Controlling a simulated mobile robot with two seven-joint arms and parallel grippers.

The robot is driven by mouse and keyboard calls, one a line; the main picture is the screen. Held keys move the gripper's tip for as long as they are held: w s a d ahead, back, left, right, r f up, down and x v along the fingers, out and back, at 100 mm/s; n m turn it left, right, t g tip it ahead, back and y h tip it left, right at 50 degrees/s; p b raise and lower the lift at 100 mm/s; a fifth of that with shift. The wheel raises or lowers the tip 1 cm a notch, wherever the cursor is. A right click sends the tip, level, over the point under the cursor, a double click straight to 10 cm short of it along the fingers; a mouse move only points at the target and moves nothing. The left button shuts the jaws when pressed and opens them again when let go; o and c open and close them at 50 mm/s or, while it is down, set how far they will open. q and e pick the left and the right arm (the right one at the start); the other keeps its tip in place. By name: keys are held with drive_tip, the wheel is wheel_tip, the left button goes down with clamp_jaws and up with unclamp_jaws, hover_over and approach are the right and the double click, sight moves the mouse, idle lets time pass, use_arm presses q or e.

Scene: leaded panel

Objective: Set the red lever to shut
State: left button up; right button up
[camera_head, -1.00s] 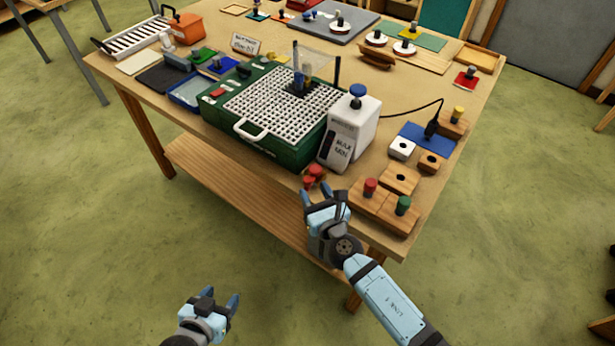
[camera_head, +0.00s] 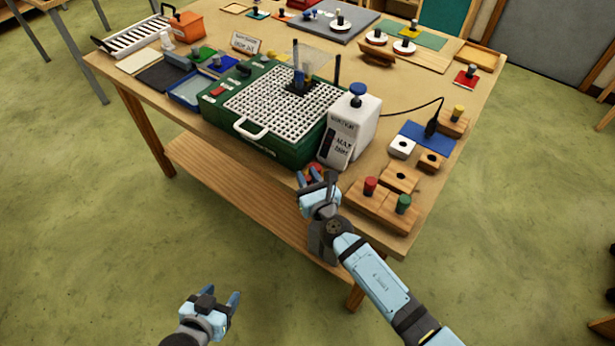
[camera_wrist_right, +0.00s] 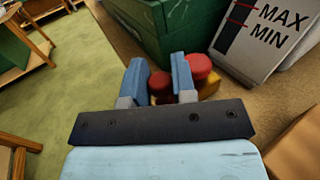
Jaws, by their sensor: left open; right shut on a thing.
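Red parts on a small yellow body (camera_wrist_right: 210,88) stand at the table's front edge, beside the green box. In the right wrist view, a darker red piece, which I take for the red lever (camera_wrist_right: 160,82), lies between the fingers of my right gripper (camera_wrist_right: 158,68). The gripper is shut on it. A brighter red round part (camera_wrist_right: 200,66) sits just right of the right finger. In the head view my right gripper (camera_head: 316,180) covers most of these red parts. The lever's exact setting cannot be made out. My left gripper (camera_head: 217,299) is open and empty, low over the floor.
The green box (camera_head: 250,143) with a white grid top stands left of the lever. A white container marked MAX and MIN (camera_head: 345,138) stands just behind it. Wooden blocks with red (camera_head: 370,186) and green (camera_head: 404,203) knobs sit to the right. The floor in front is clear.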

drive_tip(key=shift+d+f+n+g+y+b, duration=0.2)
drive_tip(key=shift+d+n+g+y+b, duration=0.15)
drive_tip(key=shift+n+y+b, duration=0.3)
drive_tip(key=n+g+y+b, duration=0.1)
drive_tip(key=y+b, duration=0.1)
drive_tip(key=d+n+g+y+b, duration=0.1)
drive_tip(key=n+g+y+b, duration=0.1)
drive_tip(key=shift+s+d+b, duration=0.15)
drive_tip(key=shift+b, duration=0.25)
drive_tip(key=shift+r+y, duration=0.15)
drive_tip(key=shift+y, duration=0.2)
drive_tip(key=o, duration=0.9)
drive_tip(key=shift+c, duration=0.2)
drive_tip(key=shift+s+d, duration=0.1)
